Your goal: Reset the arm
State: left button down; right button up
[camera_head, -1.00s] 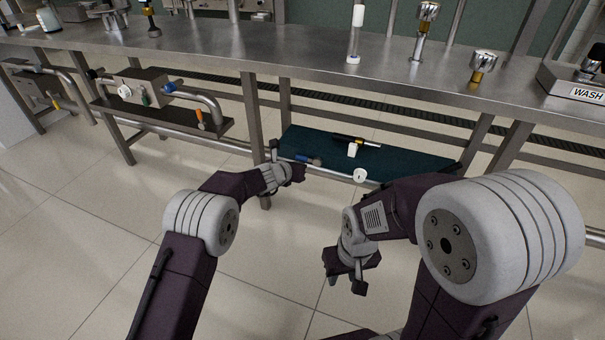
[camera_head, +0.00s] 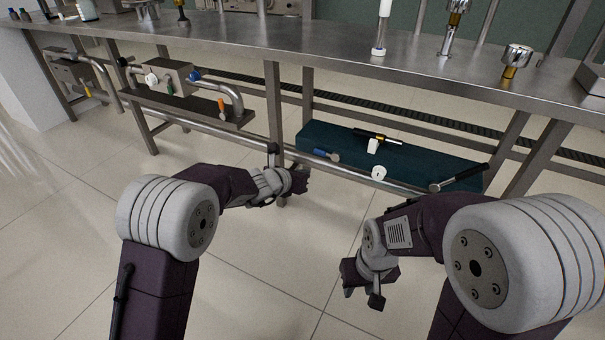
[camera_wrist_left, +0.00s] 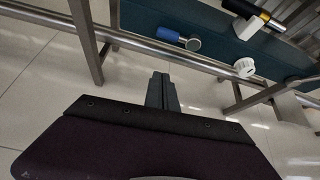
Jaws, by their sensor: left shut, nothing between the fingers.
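My left gripper (camera_head: 296,182) is shut and empty, in front of the steel bench's lower rail in the head view. Its closed fingers (camera_wrist_left: 161,92) show at the middle of the left wrist view, over the tiled floor. My right gripper (camera_head: 364,285) hangs low over the floor in the head view, apart from the bench; whether its fingers are open or shut is not clear.
The steel bench (camera_head: 330,52) runs across the back. Under it a dark teal shelf (camera_head: 440,166) holds a blue-handled tool (camera_head: 326,154), a white disc-like part (camera_head: 379,172) and a black tool. Pipes with valves (camera_head: 170,78) are at left. The floor (camera_head: 260,275) is open.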

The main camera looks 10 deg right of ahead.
pick_arm(q)
jog(key=a+r+m+y+p, duration=0.1)
jog(key=a+r+p, duration=0.35)
jog(key=r, duration=0.25)
jog(key=a+r+m+p, duration=0.1)
jog(key=a+r+p, duration=0.35)
jog(key=r, duration=0.25)
jog(key=s+a+f+m+g+y+p, duration=0.25)
jog(key=s+a+m, duration=0.35)
jog(key=s+m, duration=0.35)
jog(key=s+a+f+m+g+y+p, duration=0.1)
jog(key=s+a+f+m+g+y, duration=0.2)
jog(key=s+a+m, duration=0.5)
jog(key=s+a+f+m+g+y+p, duration=0.1)
jog(key=s+a+f+m+g+p, duration=0.2)
jog(key=s+m, duration=0.9)
notch_tip(320, 180, up, 37)
jog(key=s+n+p, duration=0.1)
jog(key=n+p, duration=0.1)
jog(key=p, duration=3.4)
jog(key=shift+s+a+p, duration=0.15)
jog(key=shift+s+p, duration=0.1)
jog(key=shift+p, duration=0.1)
jog(key=shift+r+h, duration=0.1)
jog(key=shift+h, duration=0.15)
